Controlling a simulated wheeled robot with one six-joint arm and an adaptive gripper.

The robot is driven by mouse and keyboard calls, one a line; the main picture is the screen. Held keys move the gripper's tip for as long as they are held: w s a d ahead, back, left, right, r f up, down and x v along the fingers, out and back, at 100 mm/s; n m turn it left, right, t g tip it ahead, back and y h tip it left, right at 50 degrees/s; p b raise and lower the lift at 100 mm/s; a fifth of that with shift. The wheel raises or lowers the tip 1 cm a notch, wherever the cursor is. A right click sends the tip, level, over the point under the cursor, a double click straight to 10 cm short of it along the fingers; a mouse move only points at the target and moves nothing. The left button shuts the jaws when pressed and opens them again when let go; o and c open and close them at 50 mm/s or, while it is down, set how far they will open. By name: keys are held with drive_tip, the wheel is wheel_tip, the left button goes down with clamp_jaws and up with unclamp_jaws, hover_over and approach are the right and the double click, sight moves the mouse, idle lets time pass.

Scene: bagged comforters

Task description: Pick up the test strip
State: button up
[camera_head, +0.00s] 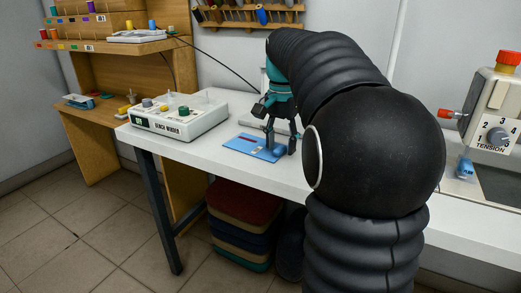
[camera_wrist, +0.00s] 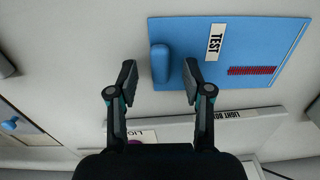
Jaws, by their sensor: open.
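The test strip is a flat blue piece (camera_wrist: 225,85) with a white TEST label (camera_wrist: 215,42) and a dark red stitched-looking band (camera_wrist: 251,71). A raised, rounded blue ridge (camera_wrist: 160,62) stands at its left side in the wrist view. In the head view the blue piece (camera_head: 248,147) lies flat on the white table. My gripper (camera_wrist: 160,78) is open, with one finger on each side of the ridge and visible gaps to it. In the head view my gripper (camera_head: 280,143) points down over the piece's right end. Whether the fingertips touch the table is unclear.
A light box (camera_wrist: 200,130) lies close beside the blue piece. A white bench winder (camera_head: 180,117) stands to the left on the table (camera_head: 225,172). A machine with a tension dial (camera_head: 496,136) is at the right. Folded cushions (camera_head: 245,220) are stacked below the table.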

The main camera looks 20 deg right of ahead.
drive_tip(key=shift+f, duration=0.3)
clamp_jaws()
drive_tip(key=shift+r, duration=0.15)
